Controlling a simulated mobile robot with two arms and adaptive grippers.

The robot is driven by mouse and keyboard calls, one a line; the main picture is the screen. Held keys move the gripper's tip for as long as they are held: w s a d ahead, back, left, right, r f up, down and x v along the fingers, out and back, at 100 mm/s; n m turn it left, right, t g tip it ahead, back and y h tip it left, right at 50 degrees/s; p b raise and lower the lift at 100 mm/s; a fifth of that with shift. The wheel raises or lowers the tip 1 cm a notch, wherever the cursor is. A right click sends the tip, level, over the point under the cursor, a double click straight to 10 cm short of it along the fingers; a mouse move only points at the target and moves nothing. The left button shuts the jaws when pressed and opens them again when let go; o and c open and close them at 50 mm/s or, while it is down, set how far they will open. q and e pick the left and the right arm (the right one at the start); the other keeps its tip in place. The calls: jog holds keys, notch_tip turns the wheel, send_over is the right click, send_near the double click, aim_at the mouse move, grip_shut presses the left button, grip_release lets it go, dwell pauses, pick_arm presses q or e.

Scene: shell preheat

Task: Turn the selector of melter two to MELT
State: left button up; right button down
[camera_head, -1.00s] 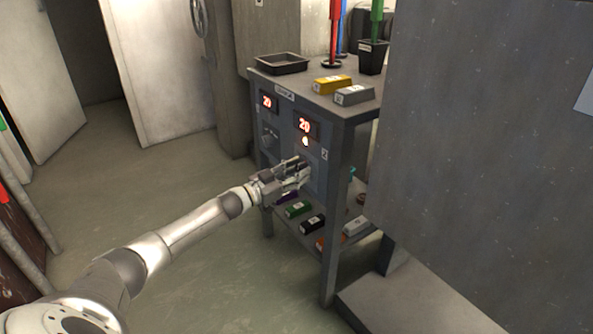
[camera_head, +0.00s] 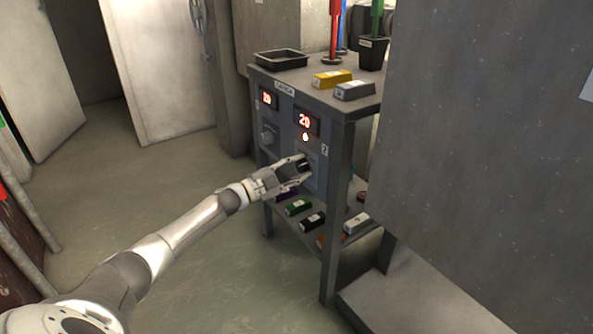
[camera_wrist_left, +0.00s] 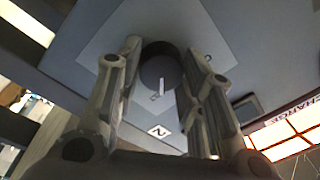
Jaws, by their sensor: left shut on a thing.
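The control panel (camera_head: 310,187) on the side of the grey stand carries two melter displays. The right-hand display (camera_head: 305,122), beside a "2" label, glows red with a lit round indicator (camera_head: 305,137) below it. My left gripper (camera_head: 306,168) is at the panel below this indicator. In the left wrist view, the dark round selector (camera_wrist_left: 158,70) with a white pointer line sits between the two fingers, which are shut on it. The selector's position words cannot be read. The gripper hides the selector in the head view.
The other selector (camera_head: 268,137) is left of my gripper. The stand's top holds a black tray (camera_head: 281,59), a yellow bar (camera_head: 332,79) and a grey bar (camera_head: 354,90). Several bars lie on the lower shelf (camera_head: 290,225). A large grey cabinet (camera_head: 480,150) blocks the right.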

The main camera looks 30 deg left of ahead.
pick_arm(q)
jog(key=shift+m, duration=0.4)
jog(key=o, duration=1)
jog(key=shift+v, duration=6.05)
